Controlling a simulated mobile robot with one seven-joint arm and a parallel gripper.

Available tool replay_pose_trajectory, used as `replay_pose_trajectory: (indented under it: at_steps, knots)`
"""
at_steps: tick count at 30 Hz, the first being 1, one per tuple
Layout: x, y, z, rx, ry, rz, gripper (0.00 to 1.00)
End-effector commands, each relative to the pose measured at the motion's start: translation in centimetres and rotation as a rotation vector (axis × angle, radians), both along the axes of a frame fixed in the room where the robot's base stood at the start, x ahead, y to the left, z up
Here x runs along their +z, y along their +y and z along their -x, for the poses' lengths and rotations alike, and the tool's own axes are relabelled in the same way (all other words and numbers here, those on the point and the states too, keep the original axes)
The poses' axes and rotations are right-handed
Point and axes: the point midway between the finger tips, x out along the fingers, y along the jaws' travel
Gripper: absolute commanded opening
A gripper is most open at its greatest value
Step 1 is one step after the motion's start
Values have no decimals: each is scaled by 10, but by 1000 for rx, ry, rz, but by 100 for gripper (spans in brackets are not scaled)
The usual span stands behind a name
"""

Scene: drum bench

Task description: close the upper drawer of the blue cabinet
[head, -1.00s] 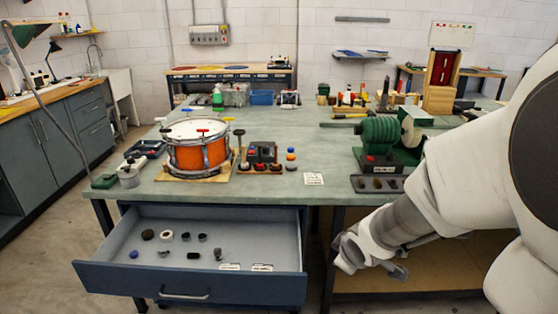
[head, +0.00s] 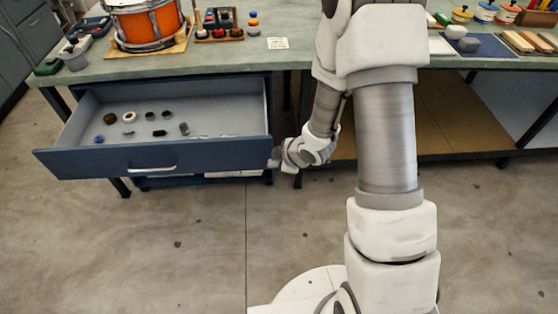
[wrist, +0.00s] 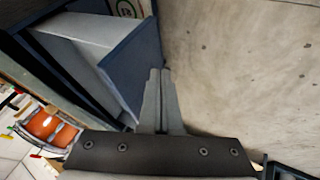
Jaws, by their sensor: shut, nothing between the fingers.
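The upper drawer (head: 190,102) of the blue cabinet stands open under the bench, at left in the head view. Its blue front (head: 90,162) has a silver bar handle (head: 152,169). Small dark, white and blue parts lie inside. My gripper (head: 277,160) is beside the right end of the drawer front; I cannot tell whether it touches. In the wrist view, my gripper's two fingers (wrist: 160,75) are shut together with nothing between them. The drawer front (wrist: 133,65) is just left of the fingertips there.
A blue part of the cabinet (head: 150,183) shows below the open drawer. The green bench top (head: 235,58) holds an orange drum (head: 148,25) and small parts. A wooden lower shelf (head: 440,110) is at right. The concrete floor (head: 180,240) before the drawer is clear.

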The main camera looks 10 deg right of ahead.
Motion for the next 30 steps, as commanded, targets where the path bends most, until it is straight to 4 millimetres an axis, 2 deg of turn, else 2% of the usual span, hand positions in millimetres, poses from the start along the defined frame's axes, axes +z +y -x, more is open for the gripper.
replay_pose_trajectory:
  at_steps: [1, 6, 9, 15, 30]
  knots:
    - [-14, 5, -5, 3, 2, 1, 0]
    - [-41, 17, -23, 2, 1, 1, 0]
    - [-34, 12, -41, -2, -3, 1, 0]
    - [-34, 11, -58, -2, -1, -1, 0]
    - [-34, 11, -62, -1, -1, 1, 0]
